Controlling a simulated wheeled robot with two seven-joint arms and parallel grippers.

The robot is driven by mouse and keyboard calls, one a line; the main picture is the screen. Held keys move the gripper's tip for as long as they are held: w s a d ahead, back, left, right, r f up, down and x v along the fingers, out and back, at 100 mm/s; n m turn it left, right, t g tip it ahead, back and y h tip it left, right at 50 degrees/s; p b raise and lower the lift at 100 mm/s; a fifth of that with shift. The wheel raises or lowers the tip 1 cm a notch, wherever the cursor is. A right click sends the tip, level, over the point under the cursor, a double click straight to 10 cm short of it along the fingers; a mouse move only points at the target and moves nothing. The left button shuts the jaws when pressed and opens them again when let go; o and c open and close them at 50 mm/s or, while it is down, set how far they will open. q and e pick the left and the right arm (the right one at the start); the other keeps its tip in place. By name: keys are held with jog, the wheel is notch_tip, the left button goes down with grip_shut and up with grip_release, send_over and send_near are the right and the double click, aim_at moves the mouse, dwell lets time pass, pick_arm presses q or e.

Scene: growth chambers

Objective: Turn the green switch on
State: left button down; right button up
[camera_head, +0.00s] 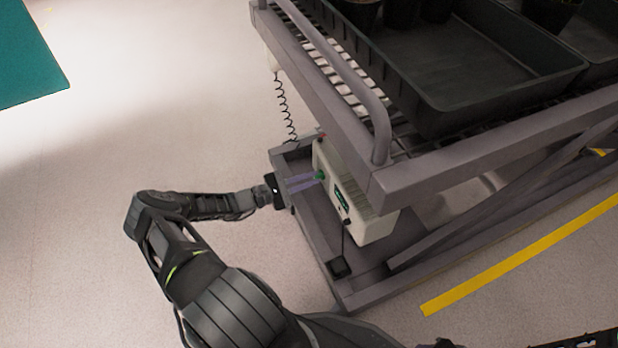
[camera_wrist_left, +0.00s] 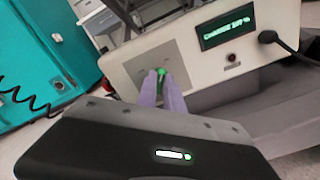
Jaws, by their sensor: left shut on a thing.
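The green switch (camera_head: 320,175) is on the end face of a cream control box (camera_head: 350,196) under the cart's top frame. It also shows in the left wrist view (camera_wrist_left: 161,71) as a small green knob on a grey plate. My left gripper (camera_head: 316,179) reaches it from the left in the head view. Its pale violet fingers (camera_wrist_left: 162,85) are shut on the green switch, one on each side, and hide part of it. The box has a lit green display (camera_wrist_left: 227,27). My right gripper is not clearly in view.
The grey cart (camera_head: 345,143) carries dark trays (camera_head: 480,107) with pots. A handrail (camera_head: 345,75) rises above the box. A coiled black cord (camera_head: 284,103) hangs to the left. A black plug and cable (camera_wrist_left: 268,37) sit by the display. The floor at left is clear.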

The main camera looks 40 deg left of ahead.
pick_arm(q)
jog(key=shift+m, duration=0.8)
jog(key=c, duration=1.5)
grip_release()
jog(key=shift+p+v, duration=0.8)
jog(key=shift+v, duration=3.15)
